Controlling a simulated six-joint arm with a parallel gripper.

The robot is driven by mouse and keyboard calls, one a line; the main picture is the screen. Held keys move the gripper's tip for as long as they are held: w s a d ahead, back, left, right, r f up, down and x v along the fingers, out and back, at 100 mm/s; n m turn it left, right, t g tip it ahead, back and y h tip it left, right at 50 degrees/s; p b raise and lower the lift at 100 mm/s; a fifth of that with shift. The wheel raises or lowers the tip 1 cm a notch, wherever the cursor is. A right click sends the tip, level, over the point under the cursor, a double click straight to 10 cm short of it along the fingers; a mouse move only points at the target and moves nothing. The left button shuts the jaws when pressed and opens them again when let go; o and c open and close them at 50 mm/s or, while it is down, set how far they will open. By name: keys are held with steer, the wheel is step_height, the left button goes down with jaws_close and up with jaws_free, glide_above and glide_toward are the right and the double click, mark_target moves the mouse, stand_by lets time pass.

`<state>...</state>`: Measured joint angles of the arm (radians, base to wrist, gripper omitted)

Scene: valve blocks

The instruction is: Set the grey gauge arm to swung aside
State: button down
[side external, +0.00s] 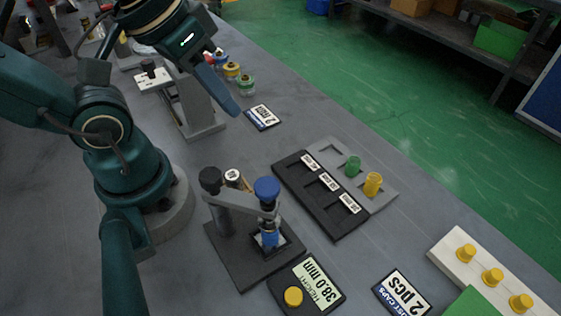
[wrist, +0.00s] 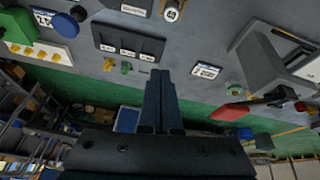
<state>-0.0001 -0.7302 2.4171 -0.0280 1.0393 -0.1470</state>
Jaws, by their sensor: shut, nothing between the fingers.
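The grey gauge arm (side external: 240,202) reaches from a post with a black knob to a blue knob (side external: 266,188) over the dark gauge base (side external: 238,262). A blue part (side external: 270,238) stands under the blue-knob end; whether they touch I cannot tell. The blue knob also shows at the top left of the wrist view (wrist: 78,13), where most of the arm is out of frame. My gripper (side external: 236,109) is shut and empty, high above the table behind the gauge. Its closed fingers (wrist: 160,76) point into the wrist view, well apart from the gauge.
A readout (side external: 307,283) showing 38.0 mm stands before the gauge. A black tray (side external: 318,193) and grey tray with green and yellow caps lie right. A grey stand (side external: 197,115) is near my gripper. A white block (side external: 490,275) with yellow caps is front right.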

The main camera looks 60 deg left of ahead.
mark_target(238, 193)
steer(key=w+d+r+n+g+h, duration=0.35)
steer(key=w+n+g, duration=0.25)
steer(key=g, duration=0.2)
steer(key=s+d+f, duration=0.5)
steer(key=f, duration=0.4)
steer(key=shift+s+d+f+y, duration=0.2)
steer(key=shift+s+f+y, duration=0.1)
steer(key=shift+y, duration=0.15)
